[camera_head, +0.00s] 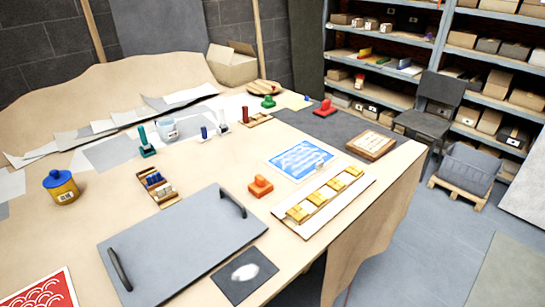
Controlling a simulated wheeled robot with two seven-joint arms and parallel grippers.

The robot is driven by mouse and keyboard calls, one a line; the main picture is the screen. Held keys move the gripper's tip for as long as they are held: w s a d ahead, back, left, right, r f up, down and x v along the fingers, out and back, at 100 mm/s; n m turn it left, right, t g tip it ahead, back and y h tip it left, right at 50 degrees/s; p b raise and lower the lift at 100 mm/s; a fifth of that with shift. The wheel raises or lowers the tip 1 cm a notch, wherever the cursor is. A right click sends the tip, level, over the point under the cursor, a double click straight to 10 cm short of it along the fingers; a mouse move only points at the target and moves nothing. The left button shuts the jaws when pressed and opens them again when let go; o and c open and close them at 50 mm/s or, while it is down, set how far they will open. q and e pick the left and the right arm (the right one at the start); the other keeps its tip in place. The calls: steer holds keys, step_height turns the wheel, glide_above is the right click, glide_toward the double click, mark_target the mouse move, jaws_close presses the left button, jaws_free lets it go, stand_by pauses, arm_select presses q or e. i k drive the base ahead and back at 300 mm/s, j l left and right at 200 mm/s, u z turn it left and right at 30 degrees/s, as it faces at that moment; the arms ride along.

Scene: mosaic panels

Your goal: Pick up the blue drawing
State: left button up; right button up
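The blue drawing (303,158) is a sheet with white wave-like lines and a pale border. It lies flat on the table, right of centre in the head view. Neither of my grippers shows in the head view.
A grey tray (180,245) with two dark handles lies in front. A board with several yellow pieces (323,200) lies right of the orange stamp. A wooden plaque (371,145) is near the right table edge. A red drawing (45,290) lies front left.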

mark_target(299, 161)
steer(key=i+l+u, duration=0.2)
steer(key=l, duration=0.15)
steer(key=i+l+u, duration=0.2)
steer(key=l+u, duration=0.15)
steer(key=l, duration=0.3)
steer(key=l+u, duration=0.2)
steer(key=l, duration=0.2)
steer(key=i, duration=0.05)
